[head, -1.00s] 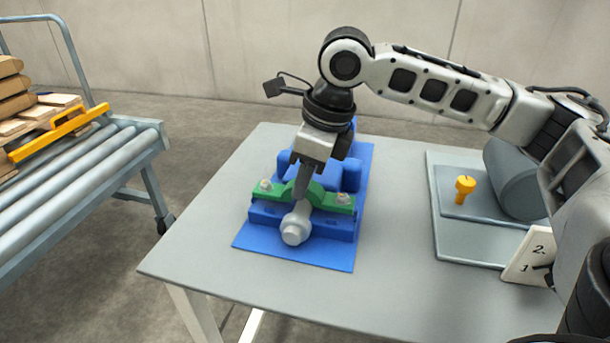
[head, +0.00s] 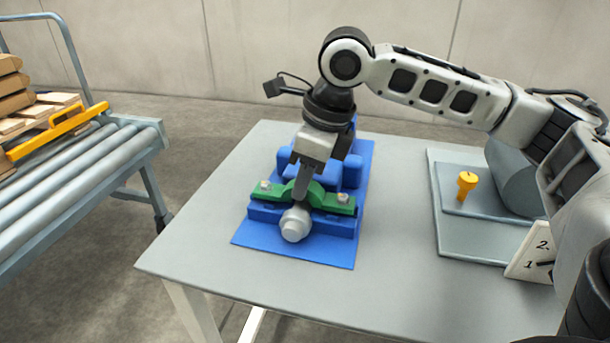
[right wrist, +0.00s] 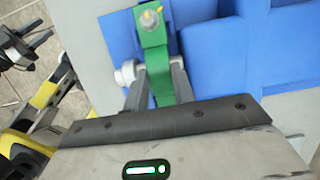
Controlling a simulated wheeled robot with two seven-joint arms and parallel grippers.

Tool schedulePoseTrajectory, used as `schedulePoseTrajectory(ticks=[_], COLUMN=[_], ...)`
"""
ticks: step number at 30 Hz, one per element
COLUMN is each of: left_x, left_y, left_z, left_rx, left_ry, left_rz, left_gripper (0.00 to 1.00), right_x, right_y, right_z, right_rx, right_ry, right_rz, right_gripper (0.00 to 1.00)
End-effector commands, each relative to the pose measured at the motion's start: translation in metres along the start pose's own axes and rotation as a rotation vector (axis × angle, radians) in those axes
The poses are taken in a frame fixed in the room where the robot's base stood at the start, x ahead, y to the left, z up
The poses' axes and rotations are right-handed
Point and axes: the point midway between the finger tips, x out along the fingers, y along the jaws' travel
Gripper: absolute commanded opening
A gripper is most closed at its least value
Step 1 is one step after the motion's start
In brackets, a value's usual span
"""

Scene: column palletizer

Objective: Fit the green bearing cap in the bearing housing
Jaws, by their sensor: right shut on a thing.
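The green bearing cap (head: 341,200) lies across the front block of the blue bearing housing (head: 330,227), arched over a grey shaft. The shaft's round end (head: 295,225) sticks out at the front. A bolt head shows on each end of the cap. My right gripper (head: 302,190) points down from above, shut on the cap's middle. In the right wrist view the cap (right wrist: 155,45) runs between the two grey fingers (right wrist: 157,85). I cannot tell whether the cap sits fully flush; the fingers hide part of its middle.
The housing stands on a blue base plate (head: 255,255) on the grey table (head: 205,240). At the right, a yellow peg (head: 466,184) stands on a grey tray (head: 450,236) beside a numbered white card (head: 530,252). A roller conveyor (head: 90,165) stands left, beyond a floor gap.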

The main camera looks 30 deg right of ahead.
Motion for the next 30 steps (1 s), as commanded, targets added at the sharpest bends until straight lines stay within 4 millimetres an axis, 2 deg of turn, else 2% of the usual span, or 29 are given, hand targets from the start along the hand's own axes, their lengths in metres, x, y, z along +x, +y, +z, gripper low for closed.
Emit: schedulePoseTrajectory(ticks=[23,24,26,27,30], left_x=[0.0011,0.0011,0.0011,0.0011,0.0011], left_y=[-0.0003,-0.0003,-0.0003,-0.0003,-0.0003], left_z=[0.0016,0.0016,0.0016,0.0016,0.0017], left_rx=[0.000,0.000,0.000,0.000,0.000], left_ry=[0.000,0.000,0.000,0.000,0.000], left_rz=[0.000,0.000,0.000,0.000,0.000], left_gripper=[0.36,0.36,0.36,0.36,0.36], right_x=[0.0009,0.0009,0.0009,0.0010,0.0013], right_y=[-0.0001,-0.0001,-0.0001,-0.0001,0.0000], right_z=[0.0001,0.0001,0.0001,0.0000,-0.0002], right_rx=[0.000,0.000,0.000,0.000,0.000], right_ry=[-0.003,-0.003,-0.003,-0.003,-0.002], right_rz=[-0.001,-0.001,-0.001,-0.001,-0.001], right_gripper=[0.00,0.31,0.47,0.51,0.51])
